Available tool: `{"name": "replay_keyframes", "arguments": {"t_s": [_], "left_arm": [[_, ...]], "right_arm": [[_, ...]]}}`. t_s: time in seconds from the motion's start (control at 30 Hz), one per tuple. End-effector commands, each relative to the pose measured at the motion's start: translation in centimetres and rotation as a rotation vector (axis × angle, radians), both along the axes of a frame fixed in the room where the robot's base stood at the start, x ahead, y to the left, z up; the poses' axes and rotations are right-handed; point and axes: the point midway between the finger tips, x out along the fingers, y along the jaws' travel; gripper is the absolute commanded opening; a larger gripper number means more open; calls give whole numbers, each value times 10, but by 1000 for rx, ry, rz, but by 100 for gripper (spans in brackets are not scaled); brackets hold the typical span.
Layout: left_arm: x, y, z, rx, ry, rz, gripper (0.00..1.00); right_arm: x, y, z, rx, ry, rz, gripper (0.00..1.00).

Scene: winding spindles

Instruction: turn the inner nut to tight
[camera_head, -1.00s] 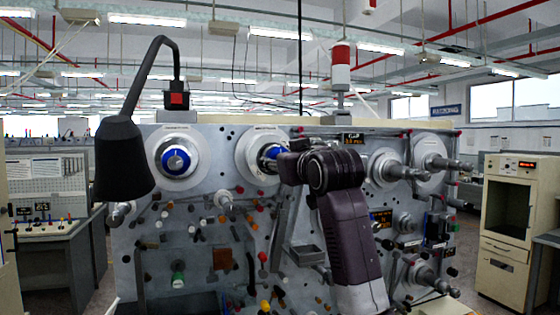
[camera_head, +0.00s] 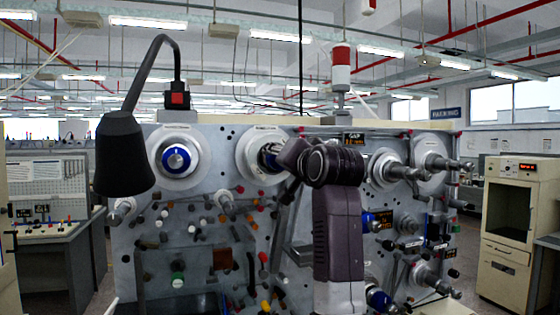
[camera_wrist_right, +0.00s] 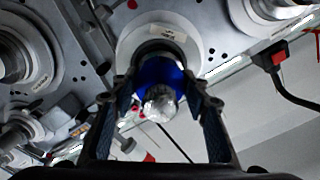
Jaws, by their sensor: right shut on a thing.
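The right wrist view shows a blue nut (camera_wrist_right: 162,72) with a silvery spindle end (camera_wrist_right: 159,104) in front of a round white flange (camera_wrist_right: 192,40). My right gripper (camera_wrist_right: 160,86) has one finger on each side of the nut and is shut on it. In the head view my right gripper (camera_head: 280,157) is at the second spindle from the left, in front of its white flange (camera_head: 250,148). The gripper mostly hides the nut there. Another spindle with a blue nut (camera_head: 176,158) is free at the left. My left gripper is not in view.
A black lamp (camera_head: 122,155) on a bent neck hangs at the left front of the panel. Several bare spindles (camera_head: 398,172) stick out on the right. Small knobs and rollers crowd the panel below. A beige cabinet (camera_head: 507,235) stands at the far right.

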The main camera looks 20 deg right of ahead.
Motion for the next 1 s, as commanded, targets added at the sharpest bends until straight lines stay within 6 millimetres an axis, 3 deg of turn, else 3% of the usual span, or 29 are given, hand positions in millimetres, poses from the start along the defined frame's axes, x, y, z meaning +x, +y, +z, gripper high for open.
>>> {"name": "replay_keyframes", "arguments": {"t_s": [1.0], "left_arm": [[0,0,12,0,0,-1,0]], "right_arm": [[0,0,1,923,30,-1,18]]}}
